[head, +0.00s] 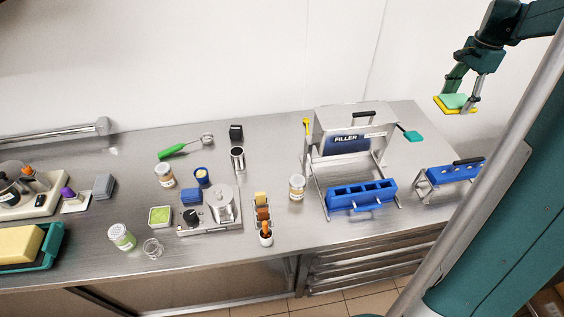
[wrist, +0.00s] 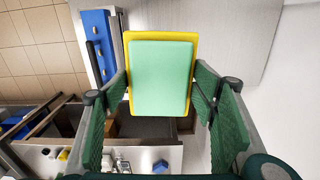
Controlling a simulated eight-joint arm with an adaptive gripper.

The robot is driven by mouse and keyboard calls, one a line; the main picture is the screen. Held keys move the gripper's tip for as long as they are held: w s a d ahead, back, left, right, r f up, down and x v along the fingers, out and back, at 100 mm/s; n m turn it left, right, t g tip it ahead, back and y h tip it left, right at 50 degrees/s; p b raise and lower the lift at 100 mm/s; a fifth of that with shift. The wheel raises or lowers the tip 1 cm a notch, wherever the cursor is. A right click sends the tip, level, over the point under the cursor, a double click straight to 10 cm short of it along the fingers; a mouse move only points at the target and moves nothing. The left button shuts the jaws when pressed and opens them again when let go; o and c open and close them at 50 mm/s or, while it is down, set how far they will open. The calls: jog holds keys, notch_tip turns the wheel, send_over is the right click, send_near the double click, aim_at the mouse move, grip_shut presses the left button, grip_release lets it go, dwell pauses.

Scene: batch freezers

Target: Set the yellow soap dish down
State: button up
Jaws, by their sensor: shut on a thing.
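The yellow soap dish (head: 439,104) hangs in the air at the upper right of the head view, with a mint-green bar (head: 454,101) lying on it. In the wrist view the yellow rim (wrist: 160,35) shows around the green bar (wrist: 160,78), which covers most of the dish. My gripper (head: 463,97) is shut on the dish, with one finger at each side, also seen in the wrist view (wrist: 161,88). The dish is clear of the counter, and its underside is hidden.
The steel counter (head: 130,170) runs across below. The filler (head: 345,125) with a blue block (head: 362,193) and a smaller blue rack (head: 455,173) stand at the right. Jars, a scale (head: 212,215) and a teal tray (head: 50,255) crowd the left and middle. Bare counter shows behind.

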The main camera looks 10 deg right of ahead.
jog(key=w+a+n, duration=0.1)
jog(key=w+a, duration=0.3)
jog(key=a, duration=0.4)
jog(key=w+a+n, duration=0.2)
jog(key=w+a, duration=0.2)
jog(key=a, duration=0.5)
jog(key=n, duration=0.7)
send_over(277, 161)
notch_tip(277, 161, down, 17)
jog(key=shift+s+a+f, duration=0.1)
jog(key=shift+f, duration=0.55)
jog(key=shift+f, duration=0.1)
jog(key=shift+f, duration=3.05)
jog(key=shift+f, duration=1.85)
